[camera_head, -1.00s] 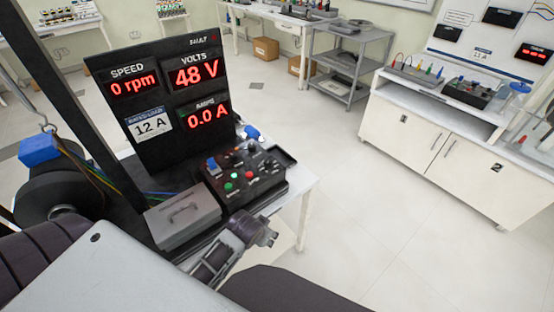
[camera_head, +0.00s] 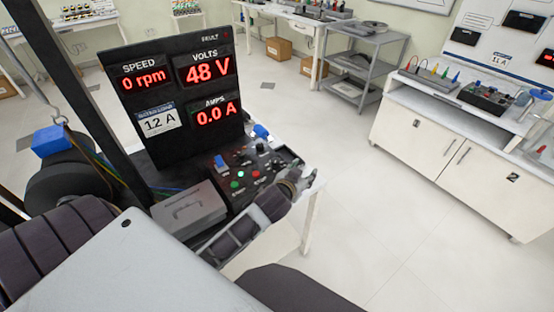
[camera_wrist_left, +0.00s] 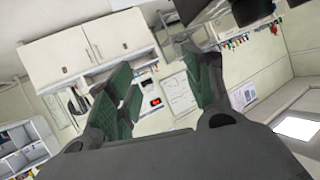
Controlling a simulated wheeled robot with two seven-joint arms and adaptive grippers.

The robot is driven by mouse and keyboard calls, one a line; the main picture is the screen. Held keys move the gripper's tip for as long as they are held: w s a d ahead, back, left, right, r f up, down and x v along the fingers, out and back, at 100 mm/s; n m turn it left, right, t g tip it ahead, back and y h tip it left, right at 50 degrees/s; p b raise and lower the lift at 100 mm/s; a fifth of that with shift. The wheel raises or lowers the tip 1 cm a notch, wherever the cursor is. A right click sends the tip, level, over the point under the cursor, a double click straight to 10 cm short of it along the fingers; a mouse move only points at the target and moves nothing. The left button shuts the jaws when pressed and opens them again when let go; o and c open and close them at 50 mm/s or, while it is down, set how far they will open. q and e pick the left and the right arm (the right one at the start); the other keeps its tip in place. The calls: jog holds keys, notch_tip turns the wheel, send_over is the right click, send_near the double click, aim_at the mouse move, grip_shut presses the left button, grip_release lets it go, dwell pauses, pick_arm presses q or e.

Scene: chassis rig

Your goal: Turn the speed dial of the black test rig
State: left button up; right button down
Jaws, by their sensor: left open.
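The black test rig's display panel (camera_head: 180,90) stands at the left of the head view and reads 0 rpm, 48 V and 0.0 A. Its control box (camera_head: 214,201) lies in front, with a blue switch (camera_head: 220,162), a green button (camera_head: 236,185), red buttons and black knobs (camera_head: 261,149). I cannot read which knob is the speed dial. My left gripper (camera_head: 305,178) is at the box's right end, and its wrist hides part of that end. It also shows in the left wrist view (camera_wrist_left: 162,85), with green-padded fingers apart and nothing between them. My right gripper is out of view.
A grey case (camera_head: 188,210) sits left of the control box. A dark upright post and a blue block (camera_head: 50,141) stand at the far left. A white cabinet (camera_head: 420,145) and a grey shelf cart (camera_head: 360,65) stand beyond. The floor to the right is clear.

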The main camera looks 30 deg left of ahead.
pick_arm(q)
jog(key=w+d+r+m+t+h, duration=0.3)
jog(key=d+r+h, duration=0.1)
jog(key=r, duration=0.5)
jog(key=w+d+r+m+t+h, duration=0.2)
jog(key=w+d+r+t+h, duration=0.15)
jog(key=r, duration=0.55)
jog(key=s+d+r+m+g+h, duration=0.2)
jog(key=s+d+m+g+h, duration=0.1)
jog(key=d+m+g+h, duration=0.4)
jog(key=s+d+r+m+g+h, duration=0.2)
jog(key=d+m+g+h, duration=0.35)
jog(key=m, duration=0.35)
jog(key=a+f+m+g+y, duration=0.2)
jog(key=a+f+g+y, duration=0.4)
jog(key=a+f+y, duration=0.4)
jog(key=a+n+g+y, duration=0.1)
jog(key=a+n+y, duration=0.5)
jog(key=a, duration=1.5)
jog(key=y, duration=0.2)
jog(key=shift+a+r+y, duration=0.15)
jog(key=shift+r+y, duration=0.15)
jog(key=shift+y, duration=0.1)
